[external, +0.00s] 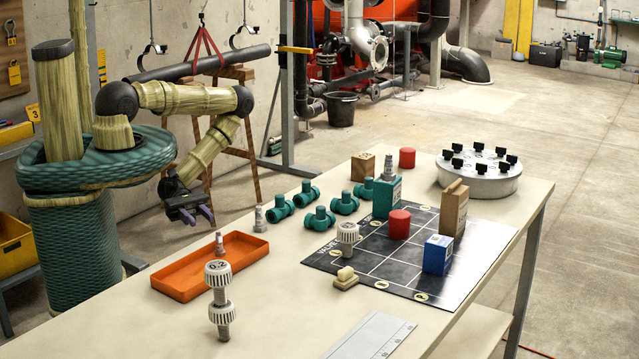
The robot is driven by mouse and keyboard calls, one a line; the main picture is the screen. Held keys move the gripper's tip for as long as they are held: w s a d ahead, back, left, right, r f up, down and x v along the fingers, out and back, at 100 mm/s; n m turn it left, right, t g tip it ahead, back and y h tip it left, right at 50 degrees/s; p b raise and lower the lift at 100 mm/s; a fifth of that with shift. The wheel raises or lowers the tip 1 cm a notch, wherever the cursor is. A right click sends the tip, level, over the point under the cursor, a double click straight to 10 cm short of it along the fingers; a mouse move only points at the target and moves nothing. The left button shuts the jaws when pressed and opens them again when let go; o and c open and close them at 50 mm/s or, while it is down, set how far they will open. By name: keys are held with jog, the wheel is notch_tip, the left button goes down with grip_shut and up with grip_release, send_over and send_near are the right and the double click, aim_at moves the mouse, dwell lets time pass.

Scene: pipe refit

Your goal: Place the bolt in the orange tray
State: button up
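The orange tray (178,287) lies near the left edge of the table. A small grey bolt (221,245) stands upright and appears to be inside it. A second, similar grey bolt (260,218) stands on the table just beyond the tray's far right corner. A third grey bolt-like piece (388,165) sits on top of a teal box (385,197). My gripper (199,214) hangs beyond the table's left edge, behind the tray and apart from all the bolts. Its two fingers look spread, with nothing between them.
A tall grey-and-white knurled piece (219,299) stands in front of the tray. Several teal pipe fittings (319,219) lie beyond it. A black grid mat (345,263) holds a red cylinder (399,225), a blue box (437,255) and a brown block (453,209). The near left table surface is clear.

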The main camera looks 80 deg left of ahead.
jog(key=s+a+r+m+g+y, duration=0.2)
jog(key=a+r+m+g+y, duration=0.3)
jog(key=r+m+g+y, duration=0.7)
jog(key=w+a+r+m+t+y, duration=0.4)
jog(key=w+r+m+t, duration=0.3)
jog(key=w+r+m, duration=0.3)
jog(key=shift+w+a+r+t+y, duration=0.3)
jog(key=shift+w+a+t, duration=0.1)
jog(key=shift+w+a, duration=0.35)
